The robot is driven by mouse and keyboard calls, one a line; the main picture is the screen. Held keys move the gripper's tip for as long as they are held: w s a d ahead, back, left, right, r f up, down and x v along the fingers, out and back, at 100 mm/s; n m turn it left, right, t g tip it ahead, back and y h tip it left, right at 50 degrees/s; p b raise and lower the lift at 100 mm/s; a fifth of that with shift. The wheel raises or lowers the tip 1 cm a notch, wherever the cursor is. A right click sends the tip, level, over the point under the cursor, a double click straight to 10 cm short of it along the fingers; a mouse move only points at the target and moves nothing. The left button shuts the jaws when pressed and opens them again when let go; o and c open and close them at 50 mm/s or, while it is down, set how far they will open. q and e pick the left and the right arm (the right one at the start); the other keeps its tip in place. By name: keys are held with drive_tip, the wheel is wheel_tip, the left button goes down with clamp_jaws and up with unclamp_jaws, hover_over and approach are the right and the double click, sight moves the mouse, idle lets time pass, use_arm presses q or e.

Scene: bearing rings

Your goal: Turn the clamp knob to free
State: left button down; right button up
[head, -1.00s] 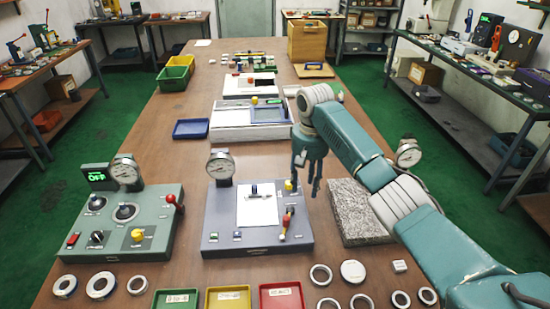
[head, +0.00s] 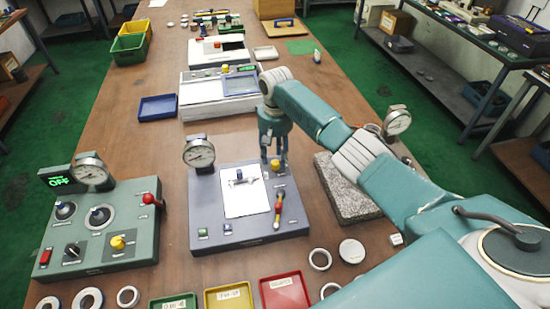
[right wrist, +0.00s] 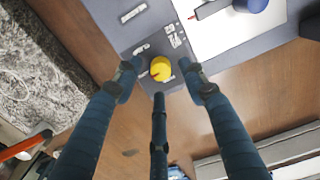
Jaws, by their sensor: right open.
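A yellow knob (head: 275,165) sits at the back right corner of the blue-grey gauge box (head: 205,220). In the right wrist view the knob (right wrist: 161,67) is round, with a red pointer mark on its lower left side, on a dark plate with small labels I cannot read. My right gripper (head: 273,155) points down over this knob. Its three fingers (right wrist: 160,86) are open and spread around the knob's side nearest the camera, with nothing held. I cannot tell whether a fingertip touches the box. My left gripper is out of view.
The box also carries a white plate (head: 245,203), a red-and-yellow lever (head: 278,208) and a dial gauge (head: 198,153). A granite block (head: 345,190) stands close on the right. A green control box (head: 130,215) with another yellow knob is on the left. Trays and rings lie in front.

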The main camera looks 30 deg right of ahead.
sight(275, 165)
drive_tip(key=shift+f, duration=1.25)
clamp_jaws()
